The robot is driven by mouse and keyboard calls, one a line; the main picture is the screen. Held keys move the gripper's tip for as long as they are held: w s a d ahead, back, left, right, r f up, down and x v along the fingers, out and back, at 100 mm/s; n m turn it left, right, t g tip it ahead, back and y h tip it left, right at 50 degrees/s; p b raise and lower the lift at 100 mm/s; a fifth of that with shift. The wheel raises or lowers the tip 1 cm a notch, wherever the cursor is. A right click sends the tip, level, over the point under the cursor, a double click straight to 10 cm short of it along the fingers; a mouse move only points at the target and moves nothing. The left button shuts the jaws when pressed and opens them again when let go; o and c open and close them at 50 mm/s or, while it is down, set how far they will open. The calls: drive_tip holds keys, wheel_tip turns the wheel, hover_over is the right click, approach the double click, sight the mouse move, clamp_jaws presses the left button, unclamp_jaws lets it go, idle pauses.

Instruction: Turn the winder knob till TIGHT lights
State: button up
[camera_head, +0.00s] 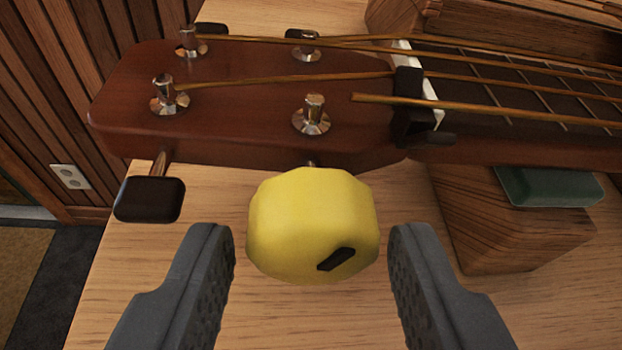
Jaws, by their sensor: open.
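The yellow winder knob (306,215) is in the middle of the view, at the near side of the ukulele's brown headstock (240,135). It has several flat sides and a short dark mark, slanted up to the right, on its lower right face. My gripper (314,245) is open, with one grey finger on each side of the knob and a gap to it on both sides. A metal tuning post (312,116) stands just behind the knob. One string ends loose (358,98) to the right of that post. No TIGHT light shows in this view.
A dark tuning button (150,199) sticks out left of the knob. A wooden block (510,225) with a green pad (549,187) stands under the neck at the right. The wooden table (290,315) is bare below the knob; its edge is at the left.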

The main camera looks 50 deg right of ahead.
drive_tip(key=shift+w+d+f, duration=0.25)
drive_tip(key=shift+w+d, duration=0.15)
drive_tip(key=shift+w, duration=0.05)
drive_tip(key=c, duration=0.7)
drive_tip(key=shift+s+a, duration=0.1)
drive_tip(key=shift+a, duration=0.2)
drive_tip(key=shift+d+r, duration=0.1)
drive_tip(key=shift+r, duration=0.05)
